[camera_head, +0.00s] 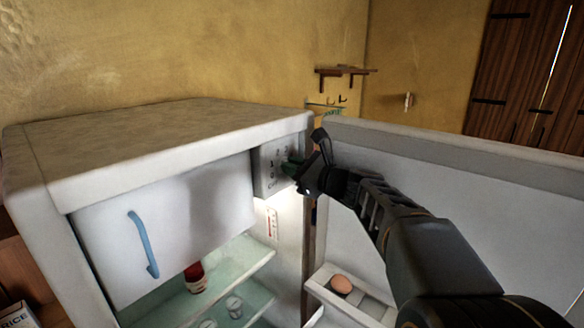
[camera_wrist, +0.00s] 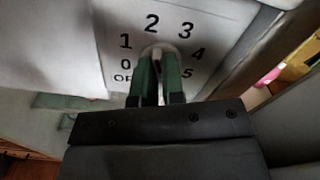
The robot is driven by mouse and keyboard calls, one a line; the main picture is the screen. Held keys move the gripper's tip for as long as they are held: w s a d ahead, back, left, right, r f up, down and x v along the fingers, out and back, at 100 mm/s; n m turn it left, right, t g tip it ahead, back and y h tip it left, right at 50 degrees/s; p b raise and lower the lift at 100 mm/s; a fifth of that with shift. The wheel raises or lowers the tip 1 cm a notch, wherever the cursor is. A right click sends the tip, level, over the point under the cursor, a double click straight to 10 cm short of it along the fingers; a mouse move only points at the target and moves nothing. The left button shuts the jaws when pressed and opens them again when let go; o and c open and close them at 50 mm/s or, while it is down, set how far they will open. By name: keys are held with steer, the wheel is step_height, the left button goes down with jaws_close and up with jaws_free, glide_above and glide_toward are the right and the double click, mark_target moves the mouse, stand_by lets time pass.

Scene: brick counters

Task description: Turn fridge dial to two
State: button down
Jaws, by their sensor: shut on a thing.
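The fridge dial (camera_wrist: 158,50) is a small pale knob on a white panel with black numbers around it, in the wrist view. The 0 and OFF marks are at its left, 1 at upper left, 2 straight above, 3 and 4 at right, 5 partly hidden. My gripper (camera_wrist: 158,66) has green fingers shut on the dial from below. The dial's pointer is mostly hidden, so its exact setting is hard to tell. In the head view my gripper (camera_head: 292,168) reaches the dial panel (camera_head: 270,172) in the fridge's upper right corner. The fridge (camera_head: 150,150) stands open.
A freezer flap (camera_head: 170,225) with a blue handle (camera_head: 143,245) is left of the panel. Glass shelves (camera_head: 225,290) hold jars and a red item (camera_head: 195,277).

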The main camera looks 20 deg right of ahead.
steer(key=shift+f, duration=0.1)
steer(key=c, duration=1.2)
jaws_free()
steer(key=shift+s, duration=0.1)
steer(key=b+v, duration=0.2)
steer(key=v, duration=1.1)
steer(key=shift+s+d, duration=0.25)
steer(key=shift+s, duration=0.05)
steer(key=s+a+f+n+g+h, duration=0.25)
steer(key=a+f+n+g, duration=0.5)
steer(key=f, duration=0.45)
steer(key=s+f+n+g+h, duration=0.1)
steer(key=s+f+n+h, duration=0.1)
steer(key=s+f+n, duration=0.1)
steer(key=s+f+n+g+h+p, duration=0.1)
steer(key=s+f+n+h, duration=0.2)
steer(key=f+n, duration=0.2)
steer(key=s+a+f+n+g+h, duration=0.1)
steer(key=s+f+n+h, duration=0.2)
steer(key=n, duration=0.6)
steer(key=shift+s+f+g+p, duration=0.15)
steer(key=shift+f+g+p, duration=0.1)
steer(key=shift+f+p, duration=0.25)
